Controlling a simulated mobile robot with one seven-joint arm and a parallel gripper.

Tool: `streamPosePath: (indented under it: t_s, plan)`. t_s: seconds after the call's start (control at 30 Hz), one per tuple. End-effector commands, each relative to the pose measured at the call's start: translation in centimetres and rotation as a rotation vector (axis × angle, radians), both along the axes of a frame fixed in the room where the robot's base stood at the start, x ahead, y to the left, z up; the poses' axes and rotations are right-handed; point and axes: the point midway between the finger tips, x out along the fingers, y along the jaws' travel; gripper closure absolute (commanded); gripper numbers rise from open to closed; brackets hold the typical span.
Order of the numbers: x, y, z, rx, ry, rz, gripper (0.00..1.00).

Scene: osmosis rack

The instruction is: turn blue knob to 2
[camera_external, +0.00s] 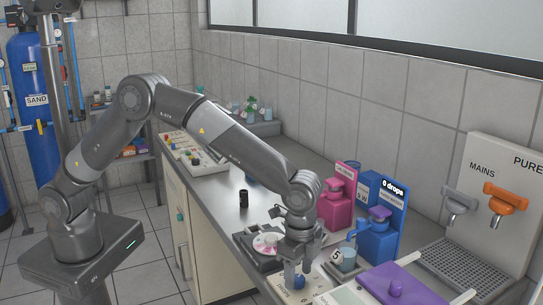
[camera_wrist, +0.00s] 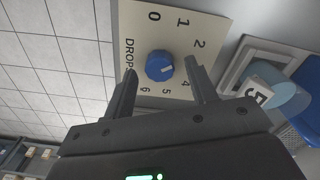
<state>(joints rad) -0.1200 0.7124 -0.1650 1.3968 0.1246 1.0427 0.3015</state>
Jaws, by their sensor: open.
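The blue knob (camera_wrist: 159,66) sits on a cream dial plate (camera_wrist: 140,18) marked DROPS, with 0, 1, 2, 4, 5 and 6 visible around it. The spot between 2 and 4 is hidden by a finger. A faint pale line on the knob seems to point toward that side, but I cannot tell the exact setting. My gripper (camera_wrist: 160,72) is open, with one finger on each side of the knob and visible gaps. In the external view my gripper (camera_external: 299,262) points down just above the blue knob (camera_external: 299,282) at the counter's front.
A cup marked 5 (camera_external: 345,259) stands right of my gripper under the blue dispenser (camera_external: 377,238). A pink dispenser (camera_external: 336,207) stands behind. A purple-topped box (camera_external: 397,287) is at right. A dark tray with a round dish (camera_external: 266,243) is at left.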

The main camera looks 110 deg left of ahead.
Motion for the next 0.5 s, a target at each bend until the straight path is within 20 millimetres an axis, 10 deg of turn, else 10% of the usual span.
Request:
streamPosePath:
  t_s: [0.5]
  plan:
    - [0.0,0.0,9.0,0.000,-0.002,-0.001,0.48]
